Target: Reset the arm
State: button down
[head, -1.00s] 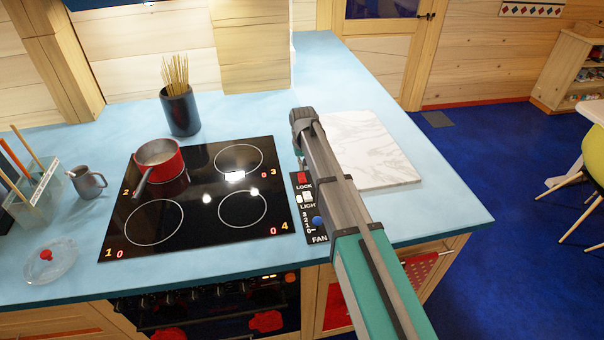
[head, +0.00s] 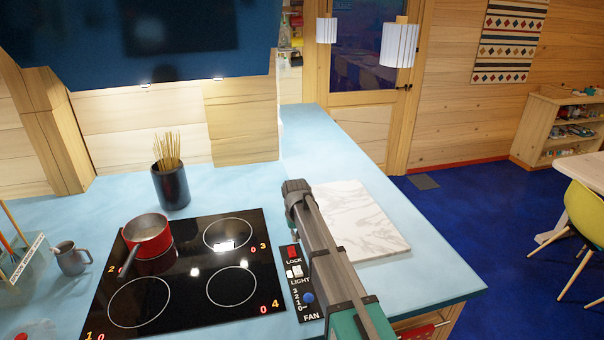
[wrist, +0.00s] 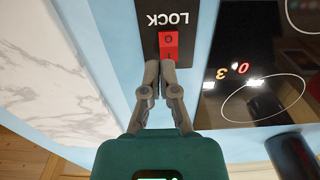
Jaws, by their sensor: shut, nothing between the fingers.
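My gripper (wrist: 159,72) shows in the wrist view with its two fingertips together and nothing between them. The fingertips overlap the lower edge of the red LOCK switch (wrist: 168,45) in that view; I cannot tell whether they touch it. In the head view my arm reaches in from the bottom over the counter, between the black cooktop (head: 150,300) and the white marble board (head: 372,226). The fingers are hidden behind the arm there. The control panel (head: 311,316) beside the cooktop shows the red LOCK switch (head: 293,253), a white LIGHT switch and a blue FAN knob.
A red saucepan (head: 148,236) stands on the back left burner. A dark holder (head: 171,186) with thin sticks stands behind the cooktop. A grey jug (head: 71,259) is at the left. A dark hood (head: 170,45) hangs above. The counter (head: 310,140) behind the board is clear.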

jog(key=s+d+m, duration=0.3)
jog(key=s+d, duration=1.8)
jog(key=s, duration=0.4)
jog(key=shift+d, duration=0.4)
jog(key=shift+s, duration=0.1)
